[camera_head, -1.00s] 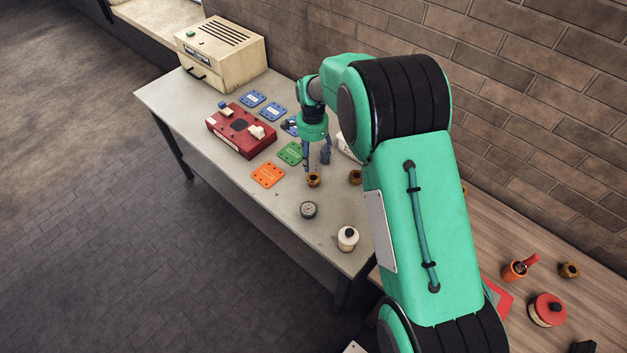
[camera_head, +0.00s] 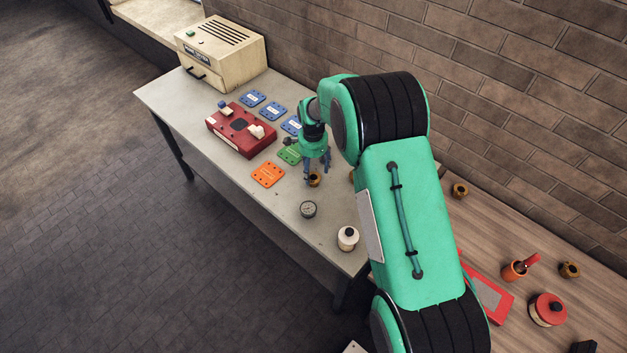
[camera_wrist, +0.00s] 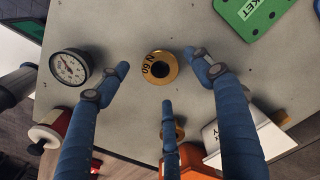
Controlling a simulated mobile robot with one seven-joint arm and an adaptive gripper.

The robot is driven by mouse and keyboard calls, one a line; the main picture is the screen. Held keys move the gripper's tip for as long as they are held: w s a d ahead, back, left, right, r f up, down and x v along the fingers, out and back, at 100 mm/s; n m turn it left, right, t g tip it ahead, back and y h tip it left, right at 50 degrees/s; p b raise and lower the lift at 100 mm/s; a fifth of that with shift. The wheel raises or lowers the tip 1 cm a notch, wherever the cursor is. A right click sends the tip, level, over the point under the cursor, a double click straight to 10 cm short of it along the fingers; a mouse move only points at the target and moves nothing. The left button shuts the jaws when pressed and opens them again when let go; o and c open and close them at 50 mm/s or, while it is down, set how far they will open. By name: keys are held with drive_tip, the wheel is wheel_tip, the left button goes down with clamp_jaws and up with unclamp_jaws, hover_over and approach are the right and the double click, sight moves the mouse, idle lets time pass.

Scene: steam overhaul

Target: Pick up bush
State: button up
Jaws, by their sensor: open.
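A brass-coloured bush (camera_head: 314,180) stands on the grey table, with a dark hole and a marking like "N 60" on its rim in the wrist view (camera_wrist: 159,68). My gripper (camera_head: 317,166) is open and points down just above this bush. In the wrist view, its blue fingers (camera_wrist: 158,63) spread left, right and below the bush, with gaps between them and it. Whether they reach down to its height I cannot tell. A second bush (camera_head: 352,175) is mostly hidden behind my arm and, in the wrist view (camera_wrist: 179,131), partly behind the lower finger.
Green (camera_head: 290,154), orange (camera_head: 267,174) and blue plates and a red box (camera_head: 241,131) lie to the left. More bushes (camera_head: 460,190) stand on the wooden table at right.

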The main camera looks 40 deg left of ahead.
sight(313, 177)
drive_tip(key=shift+f, duration=0.2)
drive_tip(key=shift+f, duration=0.1)
drive_tip(key=shift+f, duration=2.55)
drive_tip(key=c, duration=1.6)
drive_tip(key=shift+r, duration=0.25)
wheel_tip(313, 177, up, 10)
drive_tip(key=shift+f, duration=0.15)
